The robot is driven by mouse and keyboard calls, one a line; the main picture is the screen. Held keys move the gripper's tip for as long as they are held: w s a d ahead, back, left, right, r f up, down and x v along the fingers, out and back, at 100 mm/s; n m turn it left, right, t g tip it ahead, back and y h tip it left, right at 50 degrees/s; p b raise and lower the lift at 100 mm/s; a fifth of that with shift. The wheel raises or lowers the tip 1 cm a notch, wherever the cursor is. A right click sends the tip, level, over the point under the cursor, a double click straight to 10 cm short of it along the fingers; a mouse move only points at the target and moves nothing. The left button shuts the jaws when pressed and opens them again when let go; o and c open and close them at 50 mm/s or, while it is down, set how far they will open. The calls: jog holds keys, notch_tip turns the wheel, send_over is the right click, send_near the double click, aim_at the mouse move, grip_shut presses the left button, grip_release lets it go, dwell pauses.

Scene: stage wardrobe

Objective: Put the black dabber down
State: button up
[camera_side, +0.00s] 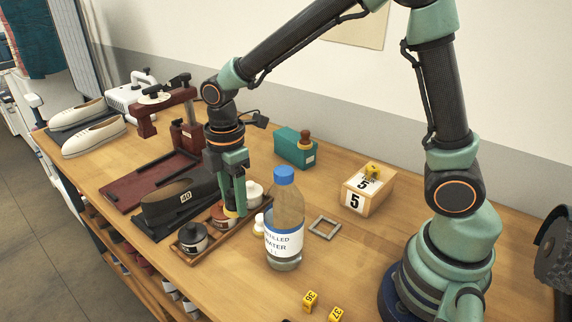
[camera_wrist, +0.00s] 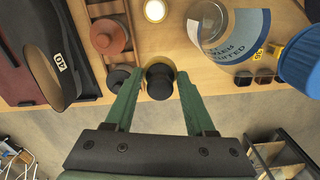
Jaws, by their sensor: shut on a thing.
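The black dabber (camera_wrist: 160,87) is between the fingers of my gripper (camera_wrist: 158,76) in the wrist view. It has a dark round top and some yellow around it. In the side view my gripper (camera_side: 233,208) points down at the wooden tray of pots (camera_side: 214,246), with a yellow band of the dabber (camera_side: 230,213) showing at the fingertips. The dabber's lower end is hidden, so I cannot tell whether it touches anything.
A black-lidded jar (camera_side: 193,237), a brown-lidded pot (camera_wrist: 110,37) and a white pot (camera_side: 254,191) are close by. A tall water bottle (camera_side: 285,225) stands to the right. A dark shoe marked 40 (camera_side: 178,199) lies left. Bare table lies around the grey square frame (camera_side: 325,227).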

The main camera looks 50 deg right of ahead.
aim_at(241, 250)
notch_tip(241, 250, down, 12)
jog(key=shift+r, duration=0.1)
dwell(0.4)
jog(key=o, duration=1.3)
jog(key=shift+f, duration=0.2)
jog(key=shift+r, duration=0.15)
notch_tip(241, 250, up, 12)
jog(key=shift+r, duration=0.1)
